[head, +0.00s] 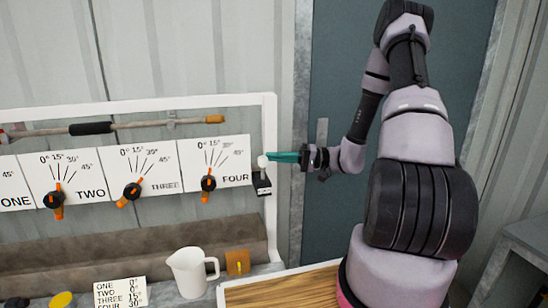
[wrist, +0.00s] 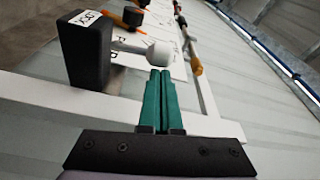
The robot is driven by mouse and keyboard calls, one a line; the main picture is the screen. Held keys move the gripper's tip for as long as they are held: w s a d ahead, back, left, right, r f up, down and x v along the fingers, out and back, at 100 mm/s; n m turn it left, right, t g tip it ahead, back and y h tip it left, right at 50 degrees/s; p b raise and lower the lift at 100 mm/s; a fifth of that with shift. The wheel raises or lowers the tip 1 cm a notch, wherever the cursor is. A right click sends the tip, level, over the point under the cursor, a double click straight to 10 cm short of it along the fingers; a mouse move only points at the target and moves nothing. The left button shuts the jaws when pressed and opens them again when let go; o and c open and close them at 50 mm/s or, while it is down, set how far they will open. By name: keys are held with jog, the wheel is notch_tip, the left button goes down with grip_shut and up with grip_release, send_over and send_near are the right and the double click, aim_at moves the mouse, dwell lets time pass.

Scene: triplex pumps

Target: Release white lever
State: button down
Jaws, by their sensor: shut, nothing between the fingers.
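The white lever ends in a round white knob (wrist: 160,53) on a stem that comes out of a black box (wrist: 82,55) in the wrist view. In the head view the knob (head: 262,161) sits above the small black box (head: 262,185) on the right post of the white frame. My gripper (head: 270,156) reaches in from the right, its teal fingers pointing at the knob. In the wrist view the fingers (wrist: 161,72) are shut together and empty, with their tips right at the knob. I cannot tell whether they touch it.
Dial panels with orange-handled black knobs, such as FOUR (head: 208,183), line the white frame (head: 271,120). A rod with an orange end (head: 214,119) runs above them. Below are a white jug (head: 190,272), a label card (head: 121,293) and a wooden surface (head: 285,290).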

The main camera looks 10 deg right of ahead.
jog(key=shift+s+n, duration=0.6)
jog(key=shift+s, duration=0.2)
jog(key=shift+d, duration=0.1)
